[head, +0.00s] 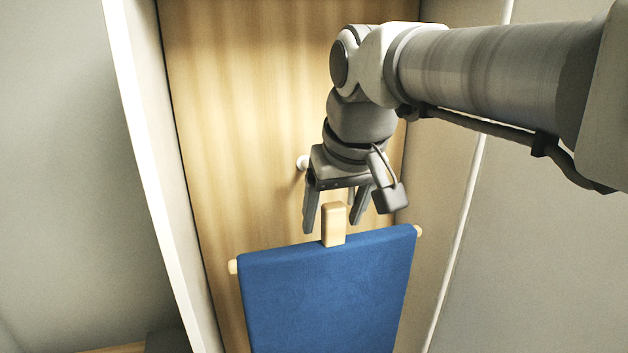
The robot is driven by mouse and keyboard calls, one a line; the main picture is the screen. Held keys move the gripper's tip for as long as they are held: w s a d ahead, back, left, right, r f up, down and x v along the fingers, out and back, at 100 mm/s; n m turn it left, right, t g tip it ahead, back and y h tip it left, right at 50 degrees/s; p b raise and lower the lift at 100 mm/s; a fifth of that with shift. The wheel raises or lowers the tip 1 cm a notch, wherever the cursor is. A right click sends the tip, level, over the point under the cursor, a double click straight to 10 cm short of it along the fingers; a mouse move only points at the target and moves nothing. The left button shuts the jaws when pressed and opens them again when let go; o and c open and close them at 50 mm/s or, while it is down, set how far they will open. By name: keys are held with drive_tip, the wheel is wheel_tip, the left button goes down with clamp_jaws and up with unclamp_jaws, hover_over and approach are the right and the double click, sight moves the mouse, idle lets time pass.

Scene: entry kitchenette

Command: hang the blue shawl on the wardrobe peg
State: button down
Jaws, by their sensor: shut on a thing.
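The blue shawl (328,295) hangs over a light wooden rod whose round ends stick out on both sides. A wooden tab (333,226) rises from the middle of the rod. My gripper (336,220) points down and is shut on this tab, holding the shawl in front of the wardrobe's wooden back panel (240,130). A pale round peg (302,162) sticks out of the panel just left of my gripper's body, above the shawl and partly hidden by the gripper. The shawl's lower part runs out of the picture.
The wardrobe is a narrow bay. A dark object (167,341) shows at the bottom left. The upper left of the back panel is bare.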

drive_tip(key=w+a+p, duration=0.1)
drive_tip(key=w, duration=0.5)
drive_tip(key=shift+a+f, duration=0.25)
drive_tip(key=shift+a, duration=0.1)
drive_tip(key=shift+s, duration=0.1)
idle(0.4)
drive_tip(key=shift+p, duration=0.3)
idle(0.5)
drive_tip(key=w, duration=0.2)
drive_tip(key=w+a+p, duration=0.1)
drive_tip(key=shift+w, duration=0.35)
idle(0.3)
drive_tip(key=shift+w+a+f, duration=0.15)
drive_tip(key=shift+w+f, duration=0.15)
drive_tip(key=shift+w, duration=0.15)
idle(0.8)
drive_tip(key=shift+w+f, duration=0.15)
drive_tip(key=shift+f, duration=0.25)
idle(0.4)
idle(0.3)
unclamp_jaws()
